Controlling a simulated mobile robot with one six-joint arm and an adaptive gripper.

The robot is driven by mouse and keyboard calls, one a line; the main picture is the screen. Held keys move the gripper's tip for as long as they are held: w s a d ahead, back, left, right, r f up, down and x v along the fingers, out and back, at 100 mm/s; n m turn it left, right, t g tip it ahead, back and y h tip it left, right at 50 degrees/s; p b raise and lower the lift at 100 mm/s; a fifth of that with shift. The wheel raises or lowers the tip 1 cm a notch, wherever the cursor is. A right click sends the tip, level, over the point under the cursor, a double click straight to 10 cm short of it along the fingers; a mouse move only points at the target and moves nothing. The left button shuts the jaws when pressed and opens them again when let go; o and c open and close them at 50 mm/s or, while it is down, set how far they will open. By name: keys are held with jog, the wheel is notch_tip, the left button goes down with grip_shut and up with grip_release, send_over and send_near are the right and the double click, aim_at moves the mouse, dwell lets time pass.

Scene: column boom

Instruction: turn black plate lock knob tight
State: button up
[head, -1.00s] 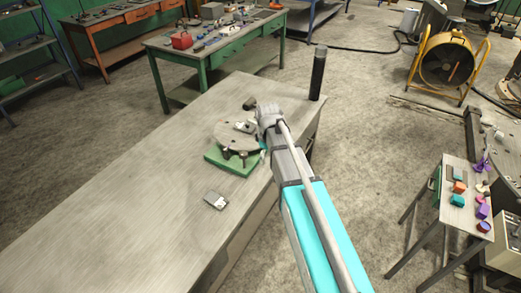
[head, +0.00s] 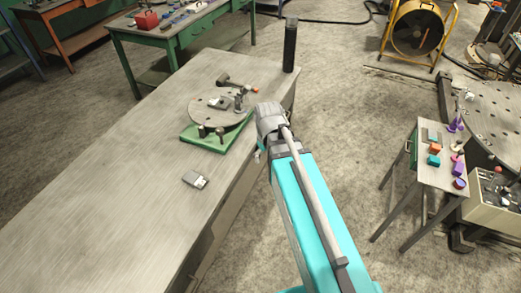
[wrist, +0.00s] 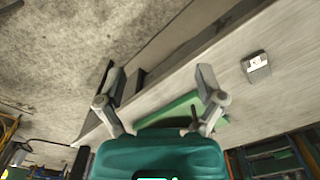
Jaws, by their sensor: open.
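A round grey plate with holes (head: 228,117) sits on a green base (head: 205,140) near the bench's right edge. Dark knob-like posts (head: 220,133) stand at its front side; I cannot tell which is the lock knob. The wrist view shows part of the green base (wrist: 180,108) near the right finger; the plate is hidden.
The bench (head: 120,180) is mostly clear, with a small grey box (head: 195,180) in front of the base. A tall black cylinder (head: 290,45) stands at its far corner. A small side table with coloured parts (head: 437,178) stands to the right, with free floor between.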

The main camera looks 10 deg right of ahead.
jog(key=shift+s+d+f+m, duration=0.15)
jog(key=shift+s+m, duration=0.15)
jog(key=shift+s, duration=0.15)
jog(key=shift+s+d+f+m, duration=0.1)
jog(key=shift+s+d+m, duration=0.05)
jog(key=shift+s+m, duration=0.2)
jog(key=shift+s, duration=0.1)
jog(key=shift+s+d+f+m+b, duration=0.1)
jog(key=shift+s+d+m+b, duration=0.15)
jog(key=shift+s, duration=0.2)
jog(key=shift+s+f+m+b, duration=0.1)
jog(key=shift+s+m, duration=0.2)
jog(key=shift+s, duration=0.15)
dwell(0.4)
